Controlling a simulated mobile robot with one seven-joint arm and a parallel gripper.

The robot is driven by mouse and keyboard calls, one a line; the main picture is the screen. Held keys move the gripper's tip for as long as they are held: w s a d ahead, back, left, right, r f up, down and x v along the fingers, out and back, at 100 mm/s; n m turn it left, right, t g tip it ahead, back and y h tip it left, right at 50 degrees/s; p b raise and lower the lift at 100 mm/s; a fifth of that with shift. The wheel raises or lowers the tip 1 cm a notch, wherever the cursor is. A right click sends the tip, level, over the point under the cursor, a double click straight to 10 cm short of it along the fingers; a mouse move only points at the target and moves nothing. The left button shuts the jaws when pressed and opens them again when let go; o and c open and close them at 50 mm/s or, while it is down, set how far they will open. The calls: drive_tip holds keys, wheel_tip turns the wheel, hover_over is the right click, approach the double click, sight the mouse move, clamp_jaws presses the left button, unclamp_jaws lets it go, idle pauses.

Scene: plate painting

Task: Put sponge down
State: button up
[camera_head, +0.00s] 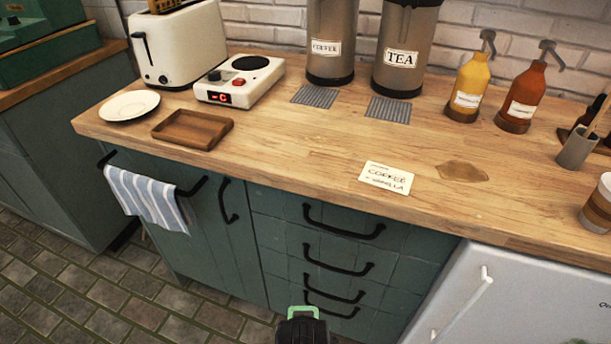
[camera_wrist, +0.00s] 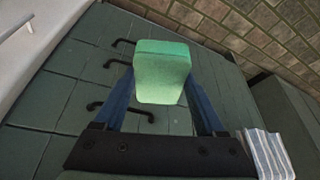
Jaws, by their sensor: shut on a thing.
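A light green sponge (camera_wrist: 162,72) is held between the blue fingers of my gripper (camera_wrist: 160,92) in the wrist view. The head view shows my gripper (camera_head: 303,326) low at the bottom edge, in front of the green drawers and below the worktop, with a green edge of the sponge (camera_head: 303,308) beside it. The gripper is shut on the sponge. The wooden worktop (camera_head: 300,137) has a brown spill (camera_head: 462,171) on its right part. An empty-looking wooden tray (camera_head: 193,128) lies near its left front.
A white plate (camera_head: 129,106), a toaster (camera_head: 176,42) and a hot plate (camera_head: 240,82) stand at the left. A note card (camera_head: 386,178) lies near the front edge. Drawer handles (camera_head: 344,222) and a striped towel (camera_head: 147,199) stick out below. The worktop's middle is clear.

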drive_tip(key=w+r+p+v, duration=0.1)
drive_tip(key=w+p+v, duration=0.2)
drive_tip(key=p+v, duration=1.4)
drive_tip(key=shift+s+d+r, duration=0.2)
drive_tip(key=shift+d+r, duration=0.1)
drive_tip(key=shift+r, duration=0.3)
